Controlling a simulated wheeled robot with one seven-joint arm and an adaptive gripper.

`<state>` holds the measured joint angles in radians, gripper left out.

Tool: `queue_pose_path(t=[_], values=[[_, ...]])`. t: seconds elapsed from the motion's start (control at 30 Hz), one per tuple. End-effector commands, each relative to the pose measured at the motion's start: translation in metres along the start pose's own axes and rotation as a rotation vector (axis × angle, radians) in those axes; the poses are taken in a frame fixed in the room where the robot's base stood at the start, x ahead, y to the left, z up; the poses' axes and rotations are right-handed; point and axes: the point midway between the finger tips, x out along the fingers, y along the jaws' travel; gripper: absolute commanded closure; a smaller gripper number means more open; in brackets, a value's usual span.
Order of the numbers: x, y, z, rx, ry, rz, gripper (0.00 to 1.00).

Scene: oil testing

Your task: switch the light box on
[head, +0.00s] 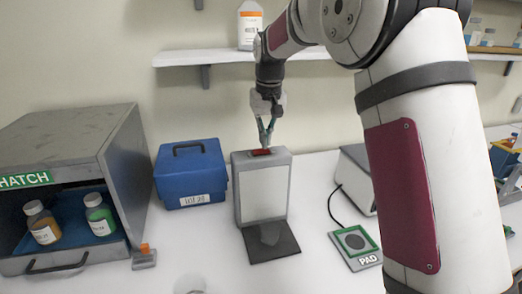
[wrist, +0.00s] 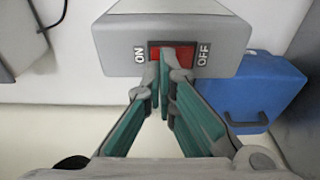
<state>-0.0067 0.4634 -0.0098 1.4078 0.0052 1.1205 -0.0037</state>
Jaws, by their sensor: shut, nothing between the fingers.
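The light box (head: 263,194) is a grey upright box with a pale front panel, standing on the white table. A red rocker switch (wrist: 156,52) is set in its top, between the labels ON on the left and OFF on the right in the wrist view. My gripper (wrist: 165,55) is shut and empty, with its green-padded fingertips at the switch and covering part of it. I cannot tell whether they touch it or which side is pressed. In the head view my gripper (head: 265,146) points down just above the switch (head: 261,152). The front panel shows no clear glow.
A blue case (head: 190,174) stands close to the light box's left in the head view. Further left is a HATCH cabinet (head: 120,150) holding two bottles. A dark plate (head: 270,241) lies before the box. A PAD device (head: 354,242) with a cable lies to the right.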

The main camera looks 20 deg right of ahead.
Motion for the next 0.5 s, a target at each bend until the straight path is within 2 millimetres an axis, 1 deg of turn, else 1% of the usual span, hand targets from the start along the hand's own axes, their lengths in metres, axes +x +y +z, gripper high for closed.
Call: queue_pose_path(t=[0.5], values=[[0.0072,0.0000,0.0010,0.000,0.000,0.000,1.00]])
